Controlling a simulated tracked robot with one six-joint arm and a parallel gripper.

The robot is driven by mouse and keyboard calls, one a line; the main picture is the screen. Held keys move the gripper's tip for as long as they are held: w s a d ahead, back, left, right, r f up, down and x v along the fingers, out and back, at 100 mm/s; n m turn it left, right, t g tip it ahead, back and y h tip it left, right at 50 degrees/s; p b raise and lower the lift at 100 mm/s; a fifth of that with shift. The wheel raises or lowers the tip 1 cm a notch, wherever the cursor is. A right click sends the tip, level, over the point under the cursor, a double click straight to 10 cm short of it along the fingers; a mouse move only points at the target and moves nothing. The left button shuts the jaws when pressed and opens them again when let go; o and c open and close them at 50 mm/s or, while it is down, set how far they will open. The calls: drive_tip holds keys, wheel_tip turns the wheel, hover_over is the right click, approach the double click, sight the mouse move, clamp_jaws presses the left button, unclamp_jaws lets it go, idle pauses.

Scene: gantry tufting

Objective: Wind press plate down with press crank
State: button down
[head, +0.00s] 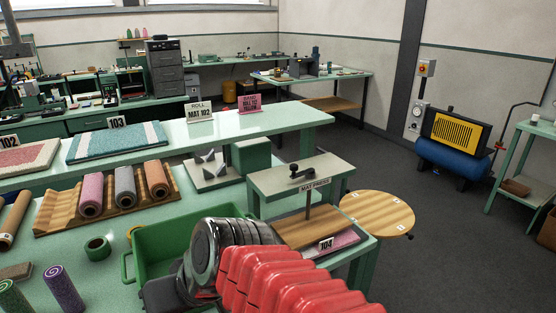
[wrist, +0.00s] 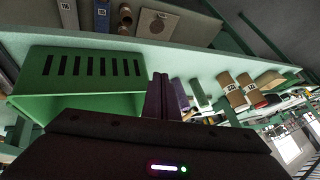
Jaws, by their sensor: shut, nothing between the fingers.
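The mat press (head: 268,181) stands at the right end of the green bench in the head view. The black press crank (head: 305,173) sits on its top beam, and a screw runs down to the wooden press plate (head: 292,232). A pink mat edge (head: 345,239) with a 104 tag shows under the plate; I cannot tell whether they touch. My gripper (wrist: 160,92) is shut and empty in the wrist view, apart from the crank. My arm hides it in the head view and covers part of the bench before the press. I cannot make out the press in the wrist view.
A green bin (head: 178,236) stands left of the press, partly behind my arm; it also shows in the wrist view (wrist: 85,103). A rack (head: 60,214) holds several yarn rolls. A round wooden table (head: 376,212) adjoins the press. Open floor lies to the right.

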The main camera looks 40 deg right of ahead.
drive_tip(key=shift+s+d+f+n+g+h, duration=0.15)
drive_tip(key=shift+s+d+f+n+h, duration=0.15)
drive_tip(key=shift+s+d+h, duration=0.3)
drive_tip(key=shift+s+d+f+n+g+h, duration=0.15)
drive_tip(key=shift+s+d+f+h, duration=0.1)
drive_tip(key=shift+s+d+h, duration=0.35)
drive_tip(key=shift+s+d+f+n+g+h, duration=0.1)
drive_tip(key=shift+s+d+f+n+h, duration=0.25)
drive_tip(key=shift+s+d, duration=0.4)
drive_tip(key=c, duration=2.5)
unclamp_jaws()
